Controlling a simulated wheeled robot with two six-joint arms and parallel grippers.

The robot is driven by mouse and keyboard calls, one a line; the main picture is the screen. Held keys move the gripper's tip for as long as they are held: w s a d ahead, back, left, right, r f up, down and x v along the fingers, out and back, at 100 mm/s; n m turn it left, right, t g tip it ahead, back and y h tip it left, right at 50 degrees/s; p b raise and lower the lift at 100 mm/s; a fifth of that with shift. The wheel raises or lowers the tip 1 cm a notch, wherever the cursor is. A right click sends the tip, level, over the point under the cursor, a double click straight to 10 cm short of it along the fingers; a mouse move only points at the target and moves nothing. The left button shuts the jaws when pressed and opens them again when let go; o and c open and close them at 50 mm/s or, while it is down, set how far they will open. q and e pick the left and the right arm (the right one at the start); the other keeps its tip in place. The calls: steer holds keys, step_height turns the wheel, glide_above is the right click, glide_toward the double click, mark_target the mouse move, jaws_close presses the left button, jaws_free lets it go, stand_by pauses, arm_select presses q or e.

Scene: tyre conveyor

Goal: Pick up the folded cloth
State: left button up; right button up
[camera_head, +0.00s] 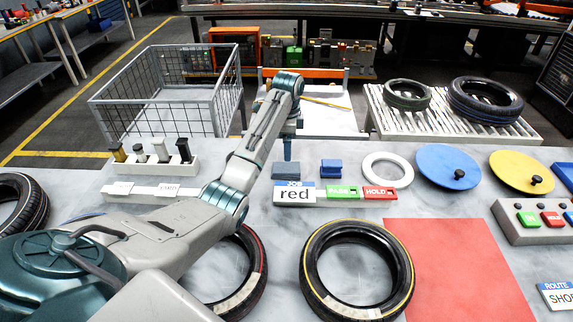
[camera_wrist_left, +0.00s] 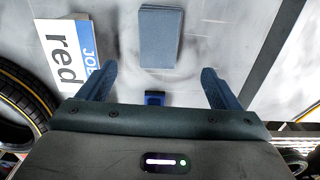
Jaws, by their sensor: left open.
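The folded cloth (camera_head: 293,171) is a flat grey-blue rectangle on the marble-look table, behind the "red" job card (camera_head: 294,193). It also shows in the left wrist view (camera_wrist_left: 160,37), ahead of the fingers and roughly centred between their lines. My left gripper (camera_head: 288,150) points down just above and behind the cloth in the head view. My right gripper is not in view.
A small blue block (camera_head: 331,168) sits right of the cloth, with a white ring (camera_head: 388,170) beyond it. PASS and HOLD tiles (camera_head: 362,192) adjoin the card. Tyres (camera_head: 357,270) lie in front, beside a red mat (camera_head: 455,268). A holder with several tools (camera_head: 152,165) stands left.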

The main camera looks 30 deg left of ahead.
mark_target(286, 167)
arm_select(q)
steer(key=shift+s+f, duration=0.15)
steer(key=shift+f, duration=0.8)
steer(key=shift+d+f+p, duration=0.1)
steer(key=shift+f+p, duration=0.2)
steer(key=shift+f, duration=0.05)
steer(key=shift+s+f, duration=0.1)
steer(key=shift+f, duration=0.3)
steer(key=shift+f+p, duration=0.5)
steer(key=shift+f, duration=0.15)
steer(key=f, duration=0.1)
steer(key=f+p, duration=0.1)
steer(key=f, duration=0.1)
steer(key=shift+a+f+p, duration=0.3)
steer(key=shift+p, duration=0.05)
steer(key=shift+f, duration=0.45)
steer(key=shift+c, duration=0.3)
steer(key=c, duration=1)
